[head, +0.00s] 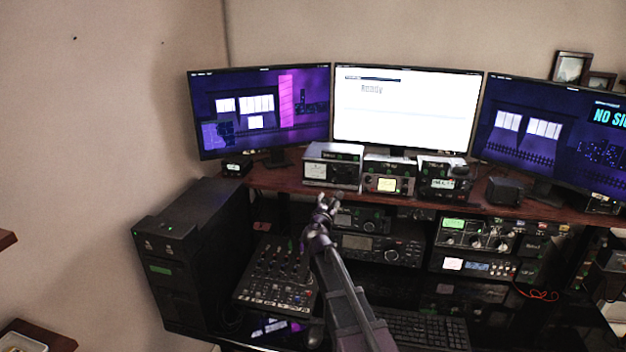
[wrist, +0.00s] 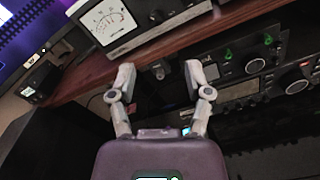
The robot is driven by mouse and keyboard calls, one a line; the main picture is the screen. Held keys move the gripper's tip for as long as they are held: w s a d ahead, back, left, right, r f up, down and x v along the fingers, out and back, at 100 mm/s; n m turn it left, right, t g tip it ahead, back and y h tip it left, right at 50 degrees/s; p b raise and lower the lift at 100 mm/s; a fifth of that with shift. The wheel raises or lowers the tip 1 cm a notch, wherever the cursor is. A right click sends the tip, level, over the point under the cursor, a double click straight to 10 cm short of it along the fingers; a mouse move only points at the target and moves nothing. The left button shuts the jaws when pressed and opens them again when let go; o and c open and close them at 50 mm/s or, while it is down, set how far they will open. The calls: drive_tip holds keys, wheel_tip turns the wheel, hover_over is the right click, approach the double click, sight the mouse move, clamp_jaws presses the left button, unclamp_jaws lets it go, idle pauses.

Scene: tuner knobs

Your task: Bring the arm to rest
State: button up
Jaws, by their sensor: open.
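My gripper (head: 327,203) is at the end of my raised arm, in front of the shelf edge and above the desk in the head view. In the wrist view my gripper (wrist: 158,82) has its two fingers apart with nothing between them. A silver-topped meter unit (wrist: 118,22) on the shelf lies beyond the fingers. Black radio units with knobs (wrist: 255,65) are to the right of the fingers, below the shelf. The gripper appears apart from all of them.
A wooden shelf (head: 275,180) carries several small radios and three monitors. A mixer (head: 275,280) sits left of my arm, with a black tower case (head: 195,245) beyond it. A keyboard (head: 425,328) lies right of my arm. Stacked radios (head: 475,238) stand at right under the shelf.

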drive_tip(key=s+d+f+m+g+h, duration=0.1)
drive_tip(key=s+d+f+m+g, duration=0.45)
drive_tip(key=s+m, duration=0.3)
drive_tip(key=s+d+f+m+g+h, duration=0.1)
drive_tip(key=s+d+f+m+g, duration=0.3)
drive_tip(key=s+f+m, duration=0.4)
drive_tip(key=s+a+f+m+g+y, duration=0.2)
drive_tip(key=s+a+m+g+y, duration=0.1)
drive_tip(key=s, duration=0.5)
drive_tip(key=s+a+f+m+g+y, duration=0.3)
drive_tip(key=s+m+g+y, duration=0.1)
drive_tip(key=s+m, duration=0.3)
drive_tip(key=shift+s+m+y, duration=0.35)
drive_tip(key=shift+s+y, duration=0.05)
drive_tip(key=shift+s, duration=0.8)
drive_tip(key=shift+g, duration=0.25)
drive_tip(key=shift+c, duration=0.5)
